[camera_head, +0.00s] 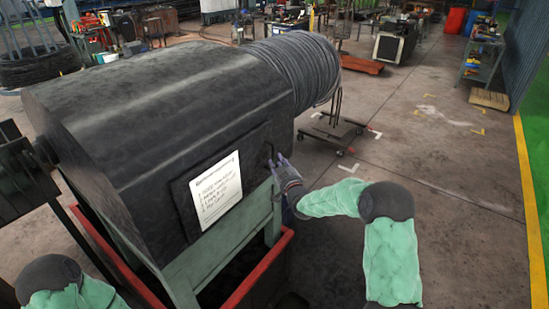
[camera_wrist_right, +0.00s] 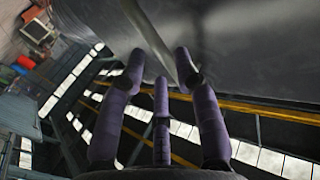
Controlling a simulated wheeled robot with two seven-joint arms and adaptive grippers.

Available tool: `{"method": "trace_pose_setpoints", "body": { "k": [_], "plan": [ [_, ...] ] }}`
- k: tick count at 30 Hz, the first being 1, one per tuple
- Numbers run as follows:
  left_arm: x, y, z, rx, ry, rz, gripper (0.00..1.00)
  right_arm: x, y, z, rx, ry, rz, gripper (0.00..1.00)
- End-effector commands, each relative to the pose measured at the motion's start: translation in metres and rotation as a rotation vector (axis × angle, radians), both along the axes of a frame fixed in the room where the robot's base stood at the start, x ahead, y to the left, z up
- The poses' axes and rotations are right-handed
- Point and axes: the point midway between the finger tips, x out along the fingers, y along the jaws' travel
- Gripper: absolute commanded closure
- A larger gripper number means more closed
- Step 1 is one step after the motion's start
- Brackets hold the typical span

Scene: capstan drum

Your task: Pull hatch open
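The hatch (camera_head: 180,200) is a dark panel on the side of the big black drum housing (camera_head: 150,110), with a white instruction sheet (camera_head: 215,188) on it. It looks closed, flush with the housing. My right gripper (camera_head: 279,163) is at the panel's right edge, by a small dark handle (camera_head: 269,163). In the right wrist view, my right gripper's purple fingers (camera_wrist_right: 160,70) are spread apart. A grey bar (camera_wrist_right: 150,35), which looks like the handle, runs down between the fingertips. I cannot tell whether they touch it. My left gripper is out of view.
A green frame (camera_head: 235,235) and a red-edged tray (camera_head: 262,270) stand below the housing. A coil of dark cable (camera_head: 300,68) is at its far end. A low wheeled trolley (camera_head: 335,135) stands behind my right gripper. The floor (camera_head: 455,190) to the right is clear.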

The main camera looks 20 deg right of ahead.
Motion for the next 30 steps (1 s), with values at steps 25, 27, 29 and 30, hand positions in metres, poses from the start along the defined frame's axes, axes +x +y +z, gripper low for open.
{"method": "trace_pose_setpoints", "body": {
  "k": [25, 27, 29, 30],
  "plan": [
    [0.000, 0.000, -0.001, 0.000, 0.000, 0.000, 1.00, 0.039, 0.003, 0.000, 0.001, 0.001, 0.000, 1.00],
    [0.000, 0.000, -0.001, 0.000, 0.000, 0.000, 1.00, 0.039, 0.003, 0.000, 0.001, 0.000, 0.000, 1.00],
    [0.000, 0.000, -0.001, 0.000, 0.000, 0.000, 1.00, 0.039, 0.003, 0.000, 0.001, 0.000, 0.000, 1.00],
    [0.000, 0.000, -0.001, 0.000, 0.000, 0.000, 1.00, 0.039, 0.003, 0.000, 0.001, 0.000, 0.000, 1.00]
  ]
}}
